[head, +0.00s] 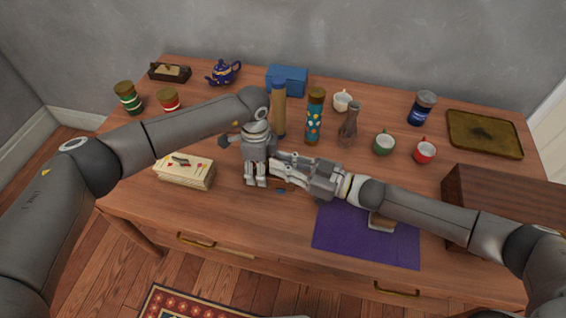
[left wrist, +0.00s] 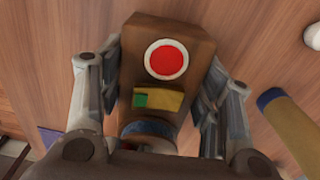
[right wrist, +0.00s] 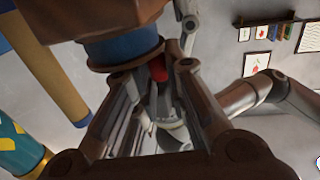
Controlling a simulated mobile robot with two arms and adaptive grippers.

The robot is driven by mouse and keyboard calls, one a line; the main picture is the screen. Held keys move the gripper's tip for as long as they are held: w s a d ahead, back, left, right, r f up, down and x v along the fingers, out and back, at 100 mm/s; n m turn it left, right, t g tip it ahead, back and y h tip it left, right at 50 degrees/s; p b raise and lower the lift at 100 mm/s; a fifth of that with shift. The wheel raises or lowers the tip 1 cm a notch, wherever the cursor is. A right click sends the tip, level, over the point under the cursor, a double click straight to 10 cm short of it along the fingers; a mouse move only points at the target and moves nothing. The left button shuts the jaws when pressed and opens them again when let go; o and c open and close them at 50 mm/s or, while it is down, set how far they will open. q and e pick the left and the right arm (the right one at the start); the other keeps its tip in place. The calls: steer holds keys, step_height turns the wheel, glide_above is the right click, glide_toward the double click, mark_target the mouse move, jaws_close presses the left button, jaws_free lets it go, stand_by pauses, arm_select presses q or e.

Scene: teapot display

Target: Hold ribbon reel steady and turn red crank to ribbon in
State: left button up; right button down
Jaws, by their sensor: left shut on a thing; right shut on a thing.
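The ribbon reel is a brown wooden body (left wrist: 197,48) with a red disc in a white ring and a yellow and green patch. It fills the middle of the left wrist view, between the fingers of my left gripper (left wrist: 155,95), which is shut on it. In the head view my left gripper (head: 257,180) points down and mostly hides the reel. My right gripper (head: 278,168) comes in from the right close beside it. In the right wrist view the reel's blue band (right wrist: 122,46) is near the red crank (right wrist: 158,72), which is between my right gripper's fingers, partly hidden.
A stack of cards (head: 185,173) lies left of the grippers and a purple mat (head: 345,240) lies to the right. A tan roll with blue ends (head: 279,112) and a patterned canister (head: 315,120) stand behind. A brown wooden box (head: 500,205) is at the right.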

steer(key=shift+a+m+t+h, duration=0.15)
steer(key=shift+m+t+h, duration=0.3)
steer(key=shift+t, duration=0.25)
steer(key=c, duration=1.4)
jaws_free()
steer(key=shift+c, duration=0.2)
steer(key=v, duration=1.1)
steer(key=shift+s+f, duration=0.1)
steer(key=shift+s+d, duration=0.2)
steer(key=shift+d, duration=0.3)
steer(key=shift+c, duration=0.4)
